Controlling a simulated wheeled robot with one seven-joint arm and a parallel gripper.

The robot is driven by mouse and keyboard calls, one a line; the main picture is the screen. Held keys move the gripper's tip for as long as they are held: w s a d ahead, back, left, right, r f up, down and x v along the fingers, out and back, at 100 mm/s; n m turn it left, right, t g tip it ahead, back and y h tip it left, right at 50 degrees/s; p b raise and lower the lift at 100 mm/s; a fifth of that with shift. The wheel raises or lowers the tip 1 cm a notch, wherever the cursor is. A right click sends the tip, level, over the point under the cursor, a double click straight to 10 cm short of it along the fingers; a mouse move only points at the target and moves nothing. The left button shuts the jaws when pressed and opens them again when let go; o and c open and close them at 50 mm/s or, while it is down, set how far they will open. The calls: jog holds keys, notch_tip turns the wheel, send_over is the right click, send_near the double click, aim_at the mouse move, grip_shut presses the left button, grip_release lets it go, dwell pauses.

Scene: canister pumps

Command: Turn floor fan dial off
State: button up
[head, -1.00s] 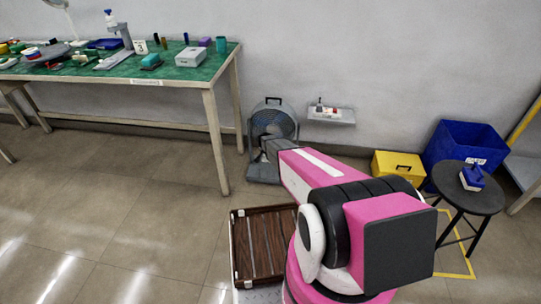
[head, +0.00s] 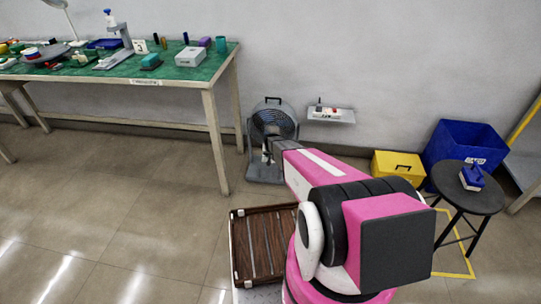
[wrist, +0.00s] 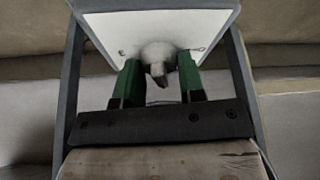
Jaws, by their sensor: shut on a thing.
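The grey floor fan (head: 273,122) stands on the floor against the wall, right of the green-topped bench in the head view. In the wrist view its pale control panel (wrist: 105,30) faces me, with a light grey dial (wrist: 157,55) at its lower middle. The dial has a darker pointer that hangs downward. My gripper (wrist: 158,70) has its two green fingers on either side of the dial and is shut on it. In the head view my arm hides part of the fan's base and my fingers are hard to make out.
A wall shelf (head: 331,115) with small items is right of the fan. A yellow box (head: 397,168), a blue bin (head: 465,143) and a black stool (head: 468,190) stand further right. The bench (head: 205,75) is on the left. Floor left of the fan is clear.

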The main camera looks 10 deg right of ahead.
jog(key=n, duration=0.2)
jog(key=n+y, duration=0.1)
jog(key=n, duration=0.1)
jog(key=shift+d+n+y, duration=0.15)
jog(key=shift+n+y, duration=0.75)
jog(key=shift+n, duration=0.9)
jog(key=shift+g, duration=0.4)
jog(key=o, duration=0.9)
jog(key=shift+r, duration=0.1)
jog(key=v, duration=1)
jog(key=shift+s+r, duration=0.15)
jog(key=shift+r, duration=0.1)
jog(key=shift+o, duration=0.2)
jog(key=shift+d, duration=0.15)
